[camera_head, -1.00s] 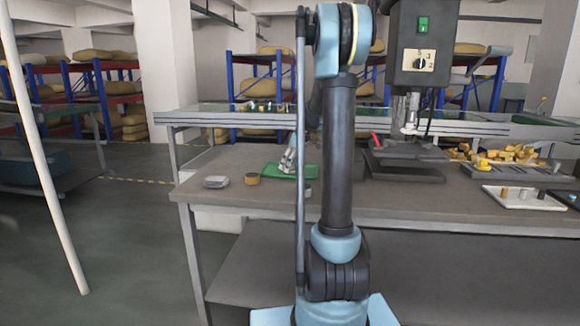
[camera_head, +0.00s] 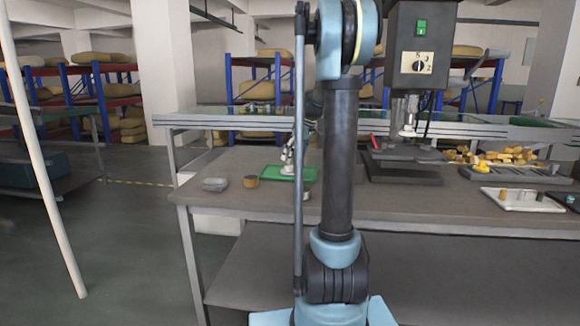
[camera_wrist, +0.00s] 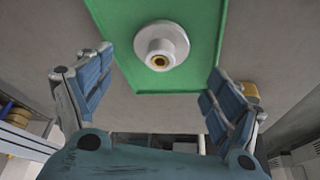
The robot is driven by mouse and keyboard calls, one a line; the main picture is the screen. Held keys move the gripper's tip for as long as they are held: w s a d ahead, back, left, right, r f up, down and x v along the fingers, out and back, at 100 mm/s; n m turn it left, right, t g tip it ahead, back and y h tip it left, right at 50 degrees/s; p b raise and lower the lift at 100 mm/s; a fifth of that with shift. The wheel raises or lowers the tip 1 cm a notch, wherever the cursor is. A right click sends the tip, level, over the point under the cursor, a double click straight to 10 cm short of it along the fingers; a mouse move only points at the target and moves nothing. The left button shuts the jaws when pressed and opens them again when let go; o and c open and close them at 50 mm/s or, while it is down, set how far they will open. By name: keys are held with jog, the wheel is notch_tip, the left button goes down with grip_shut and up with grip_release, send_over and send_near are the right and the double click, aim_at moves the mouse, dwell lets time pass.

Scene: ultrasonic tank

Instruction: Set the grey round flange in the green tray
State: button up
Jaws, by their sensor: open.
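The grey round flange (camera_wrist: 161,46) shows in the wrist view as a pale disc with a raised hub and a brass-coloured centre. It appears to rest on the floor of the green tray (camera_wrist: 118,28), inside the rim. My gripper (camera_wrist: 158,68) is open, with its fingers spread on either side of the flange and apart from it. In the head view the green tray (camera_head: 272,173) lies on the workbench, with my gripper (camera_head: 287,169) at it. The flange is too small or hidden to make out there.
On the bench (camera_head: 235,205), a grey dish-like part (camera_head: 215,184) and a yellow-brown cylinder (camera_head: 251,182) stand left of the tray. A drill press (camera_head: 408,165) stands to its right. A white tray (camera_head: 520,201) and a heap of yellow pieces (camera_head: 500,156) lie further right.

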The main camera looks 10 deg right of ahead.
jog(key=v, duration=0.6)
jog(key=s+a+f+m, duration=0.1)
jog(key=s, duration=0.6)
jog(key=s+a+f+m+h, duration=0.1)
jog(key=s+f+m, duration=0.1)
jog(key=s, duration=0.6)
jog(key=s+a+f+m, duration=0.1)
jog(key=s+a+f, duration=0.1)
jog(key=s, duration=0.5)
jog(key=shift+s+f+m+h, duration=0.2)
jog(key=shift+f+m+h, duration=0.05)
jog(key=shift+m+h, duration=0.05)
jog(key=s+f+m+h, duration=0.1)
jog(key=s+f+m, duration=0.4)
jog(key=s+f, duration=1)
jog(key=s, duration=0.4)
jog(key=shift+d+g+h, duration=0.3)
jog(key=shift+d+h, duration=0.05)
jog(key=shift+h, duration=0.05)
